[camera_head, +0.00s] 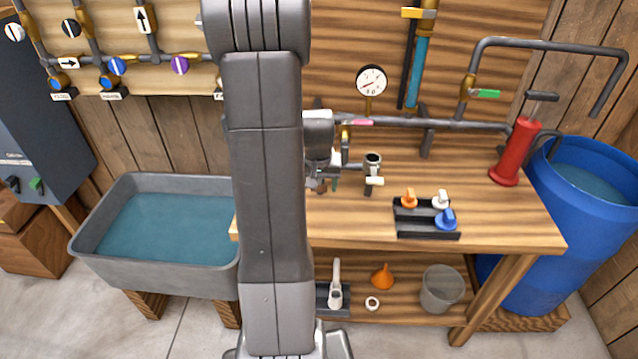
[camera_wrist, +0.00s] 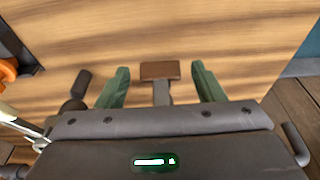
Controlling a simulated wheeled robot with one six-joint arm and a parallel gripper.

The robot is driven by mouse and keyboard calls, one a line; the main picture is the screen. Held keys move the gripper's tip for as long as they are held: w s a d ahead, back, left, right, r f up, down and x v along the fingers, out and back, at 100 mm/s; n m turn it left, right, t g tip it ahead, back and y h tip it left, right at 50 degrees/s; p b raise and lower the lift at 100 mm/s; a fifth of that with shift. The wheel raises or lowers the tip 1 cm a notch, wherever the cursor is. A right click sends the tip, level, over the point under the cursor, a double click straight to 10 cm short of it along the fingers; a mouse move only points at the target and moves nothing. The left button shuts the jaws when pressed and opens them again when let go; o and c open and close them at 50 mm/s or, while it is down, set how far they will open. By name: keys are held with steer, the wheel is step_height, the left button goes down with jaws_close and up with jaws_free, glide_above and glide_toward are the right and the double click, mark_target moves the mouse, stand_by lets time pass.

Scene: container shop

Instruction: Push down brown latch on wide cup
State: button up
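In the wrist view a brown latch (camera_wrist: 160,70) sits on the end of a short grey bar (camera_wrist: 162,95). My gripper (camera_wrist: 160,78) is open, with one green finger on each side of the latch and a gap on both sides. I cannot tell whether the gripper body touches the bar. The cup behind this bar is hidden by the gripper body. In the head view my gripper (camera_head: 323,182) is over the bench, partly hidden behind my arm. Beside it stands a small dark metal cup (camera_head: 372,161) with a cream latch (camera_head: 374,181); I cannot tell whether it is the wide cup.
A black rack (camera_head: 412,233) with orange, white and blue valves lies right of my gripper on the bench (camera_head: 500,215). A pipe with a pink handle (camera_head: 357,122) runs behind. A red pump (camera_head: 515,150) stands farther right. A water basin (camera_head: 120,270) is left.

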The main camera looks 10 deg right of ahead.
steer(key=d+v, duration=0.1)
steer(key=v, duration=1.2)
steer(key=shift+s+a+r, duration=0.2)
steer(key=shift+a+r, duration=0.2)
steer(key=shift+a, duration=0.1)
steer(key=x, duration=1.4)
steer(key=shift+w, duration=0.1)
steer(key=shift+a+r, duration=0.1)
steer(key=shift+r, duration=0.05)
